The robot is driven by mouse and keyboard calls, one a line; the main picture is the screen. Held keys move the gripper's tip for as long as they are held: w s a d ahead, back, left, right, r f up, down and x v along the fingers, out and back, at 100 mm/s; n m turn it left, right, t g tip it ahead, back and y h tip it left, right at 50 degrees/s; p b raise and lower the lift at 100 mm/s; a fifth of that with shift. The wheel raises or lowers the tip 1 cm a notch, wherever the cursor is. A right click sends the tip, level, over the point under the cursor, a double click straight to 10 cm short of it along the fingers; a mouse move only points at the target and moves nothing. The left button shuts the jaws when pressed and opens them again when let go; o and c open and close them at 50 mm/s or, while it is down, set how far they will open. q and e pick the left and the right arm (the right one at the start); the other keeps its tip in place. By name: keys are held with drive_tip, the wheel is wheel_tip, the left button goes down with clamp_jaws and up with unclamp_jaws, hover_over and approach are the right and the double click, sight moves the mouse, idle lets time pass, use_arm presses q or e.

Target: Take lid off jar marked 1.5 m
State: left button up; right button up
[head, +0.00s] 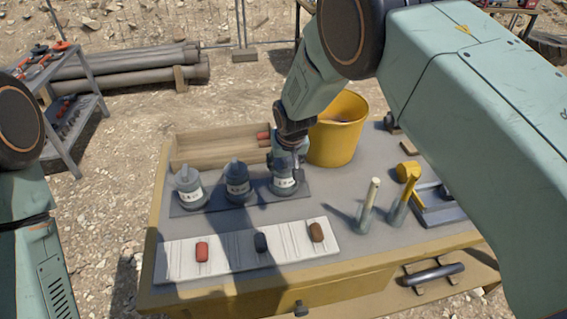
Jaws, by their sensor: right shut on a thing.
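Three small grey jars with white labels stand in a row on a dark mat (213,203) on the table. They are the left jar (188,190), the middle jar (237,186) and the right jar (284,183). The label print is too small to read, so I cannot tell which is marked 1.5 m. The left and middle jars have their lids on. My right gripper (287,158) points down over the right jar and is shut on its lid, which the fingers mostly hide. My left arm shows at the left edge, but its gripper is out of view.
A white board (180,262) with red, dark and brown pieces lies in front of the jars. A wooden tray (190,150) stands behind them, a yellow bucket (347,112) behind right. Upright handles (370,195) and a yellow-headed tool (407,172) stand at right.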

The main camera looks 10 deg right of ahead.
drive_tip(key=shift+s+d, duration=0.1)
drive_tip(key=shift+c, duration=1)
drive_tip(key=shift+r, duration=0.1)
